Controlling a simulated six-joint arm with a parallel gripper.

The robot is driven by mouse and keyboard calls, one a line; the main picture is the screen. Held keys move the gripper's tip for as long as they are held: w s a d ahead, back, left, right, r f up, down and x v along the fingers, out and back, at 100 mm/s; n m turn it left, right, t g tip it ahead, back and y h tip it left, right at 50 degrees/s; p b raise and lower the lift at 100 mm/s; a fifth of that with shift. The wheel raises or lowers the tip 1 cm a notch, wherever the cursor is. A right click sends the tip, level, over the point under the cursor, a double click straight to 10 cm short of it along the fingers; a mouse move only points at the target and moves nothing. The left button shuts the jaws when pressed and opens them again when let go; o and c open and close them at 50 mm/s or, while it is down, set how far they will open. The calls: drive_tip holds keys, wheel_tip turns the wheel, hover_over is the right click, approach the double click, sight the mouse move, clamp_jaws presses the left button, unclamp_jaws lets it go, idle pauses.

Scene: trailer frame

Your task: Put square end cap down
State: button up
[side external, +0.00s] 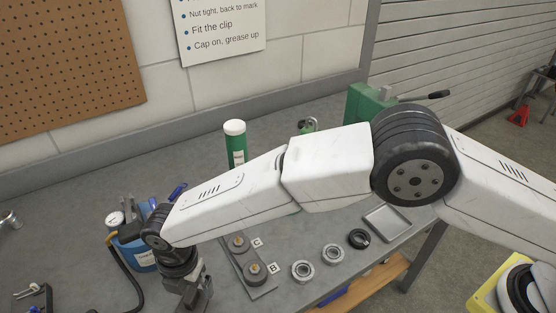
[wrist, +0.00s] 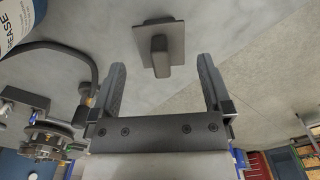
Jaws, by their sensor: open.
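The square end cap (wrist: 159,46) is a dark grey square plate with a raised block on it. In the wrist view it lies on the grey worktop (wrist: 85,18), ahead of my gripper and near the middle between its fingers. My gripper (wrist: 162,68) is open and empty, with one finger to each side and a gap between the fingers and the cap. In the side external view my gripper (side external: 194,300) points down at the bottom edge, left of the middle. I cannot make out the cap in that view.
A blue tub (side external: 140,258) with a black hose stands left of my gripper. A plate with posts marked B and C (side external: 246,262), two bearing rings (side external: 303,271), a black ring (side external: 358,239) and a tray (side external: 387,222) lie to the right. A green bottle (side external: 236,148) stands behind.

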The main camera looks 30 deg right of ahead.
sight(192, 290)
wheel_tip(192, 290, up, 6)
drive_tip(key=shift+r, duration=0.25)
idle(0.6)
drive_tip(key=w+d+r+m+t, duration=0.15)
drive_tip(key=d+m, duration=0.45)
drive_tip(key=d, duration=0.6)
drive_tip(key=w+d+r+m+g, duration=0.1)
drive_tip(key=w+d+r+m, duration=0.15)
drive_tip(key=d+m, duration=0.7)
drive_tip(key=s+d+m+t, duration=0.1)
drive_tip(key=s+d+m, duration=0.4)
drive_tip(key=d, duration=0.6)
drive_tip(key=s+d+m+t, duration=0.1)
drive_tip(key=s+d+m, duration=0.5)
drive_tip(key=s+d, duration=0.3)
drive_tip(key=d, duration=0.3)
drive_tip(key=shift+s, duration=0.15)
